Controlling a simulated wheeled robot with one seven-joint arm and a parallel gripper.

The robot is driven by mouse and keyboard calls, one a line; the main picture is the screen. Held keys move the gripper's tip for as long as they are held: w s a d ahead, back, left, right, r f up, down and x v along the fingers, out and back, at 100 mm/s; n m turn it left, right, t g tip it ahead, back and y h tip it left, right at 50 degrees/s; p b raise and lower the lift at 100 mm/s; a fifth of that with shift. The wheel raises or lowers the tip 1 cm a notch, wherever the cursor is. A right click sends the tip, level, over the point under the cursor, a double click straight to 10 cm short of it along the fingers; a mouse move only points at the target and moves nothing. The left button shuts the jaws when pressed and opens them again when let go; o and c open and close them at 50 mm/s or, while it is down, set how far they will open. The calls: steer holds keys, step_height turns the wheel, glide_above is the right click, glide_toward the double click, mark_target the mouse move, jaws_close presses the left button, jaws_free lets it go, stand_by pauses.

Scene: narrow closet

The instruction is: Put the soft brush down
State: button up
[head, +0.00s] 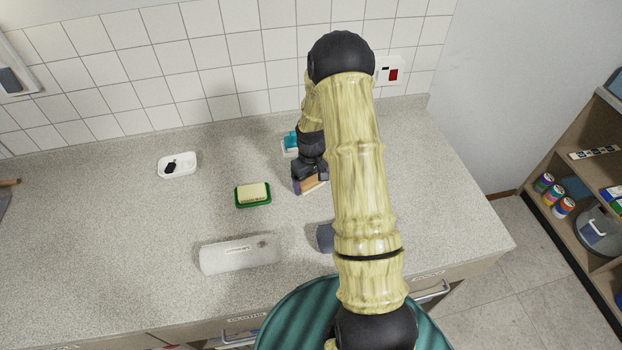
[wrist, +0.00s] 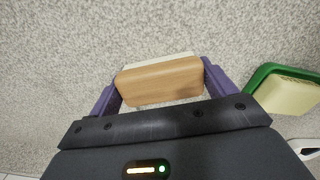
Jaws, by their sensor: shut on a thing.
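My gripper (wrist: 162,85) is shut on the soft brush (wrist: 160,80), a block with a light wooden back and a pale strip along its far side. The two purple fingers grip it at its ends. In the head view the brush (head: 313,183) shows just below my gripper (head: 308,184), low over the speckled grey counter (head: 130,225), partly hidden by my arm. I cannot tell whether the brush touches the counter.
A green dish with a yellow block (head: 253,194) lies left of my gripper. A white tray with a dark item (head: 178,165), a pale case (head: 240,254), a teal-and-white item (head: 290,144) and a blue-grey object (head: 325,237) stand around. Counter between them is bare.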

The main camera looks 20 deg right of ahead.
mark_target(311, 179)
steer(key=shift+f, duration=0.2)
steer(key=o, duration=1)
steer(key=shift+r, duration=0.1)
step_height(311, 179, up, 12)
steer(key=b, duration=0.3)
steer(key=shift+r, duration=0.1)
steer(key=shift+a, duration=0.1)
